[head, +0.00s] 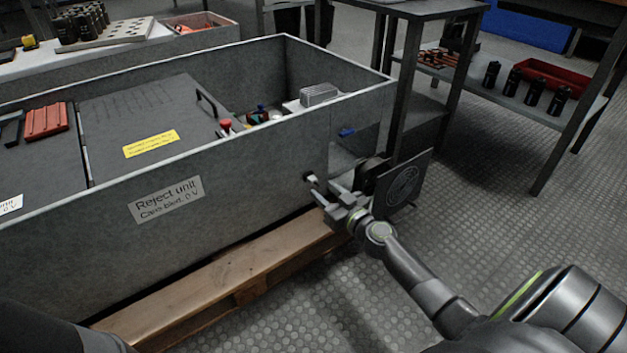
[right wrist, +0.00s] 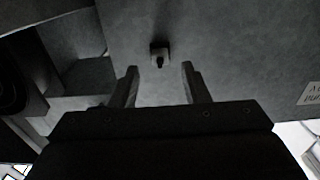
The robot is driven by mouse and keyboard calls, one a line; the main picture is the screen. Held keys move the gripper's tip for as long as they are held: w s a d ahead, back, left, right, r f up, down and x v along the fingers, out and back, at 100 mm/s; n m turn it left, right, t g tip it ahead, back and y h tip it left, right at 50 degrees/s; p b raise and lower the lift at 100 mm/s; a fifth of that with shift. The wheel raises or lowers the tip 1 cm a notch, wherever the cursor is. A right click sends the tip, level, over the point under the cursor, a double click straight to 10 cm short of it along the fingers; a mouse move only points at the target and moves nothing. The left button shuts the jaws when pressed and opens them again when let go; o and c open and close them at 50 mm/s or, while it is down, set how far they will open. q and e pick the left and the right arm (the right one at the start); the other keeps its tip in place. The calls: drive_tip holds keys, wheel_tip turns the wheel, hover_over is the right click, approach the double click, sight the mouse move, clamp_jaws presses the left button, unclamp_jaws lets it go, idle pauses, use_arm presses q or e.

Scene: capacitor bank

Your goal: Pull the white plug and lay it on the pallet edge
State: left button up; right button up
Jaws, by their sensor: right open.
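The white plug (head: 311,180) sits in the front wall of the grey cabinet (head: 240,172), near its right end. In the right wrist view the plug (right wrist: 160,55) shows as a small pale block with a dark centre, just beyond my fingertips and between their lines. My right gripper (head: 328,200) is open and empty, close to the plug and apart from it; its two fingers also show in the right wrist view (right wrist: 158,72). The wooden pallet (head: 215,285) lies under the cabinet, its front edge sticking out below the wall. My left gripper is not in view.
A fan panel (head: 404,183) stands open at the cabinet's right end, close beside my right gripper. The cabinet top holds a dark cover (head: 150,110) with a handle. A shelf (head: 490,88) with black capacitors and a red tray (head: 552,78) stands at the right.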

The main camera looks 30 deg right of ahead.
sight(317, 183)
drive_tip(key=shift+w+a+b, duration=0.2)
drive_tip(key=shift+w+b, duration=0.25)
drive_tip(key=shift+w, duration=1.7)
drive_tip(key=shift+c, duration=0.3)
clamp_jaws()
drive_tip(key=shift+s, duration=0.1)
drive_tip(key=shift+s+d, duration=0.15)
drive_tip(key=shift+s, duration=1.3)
drive_tip(key=shift+s+d, duration=0.1)
drive_tip(key=shift+s, duration=1.35)
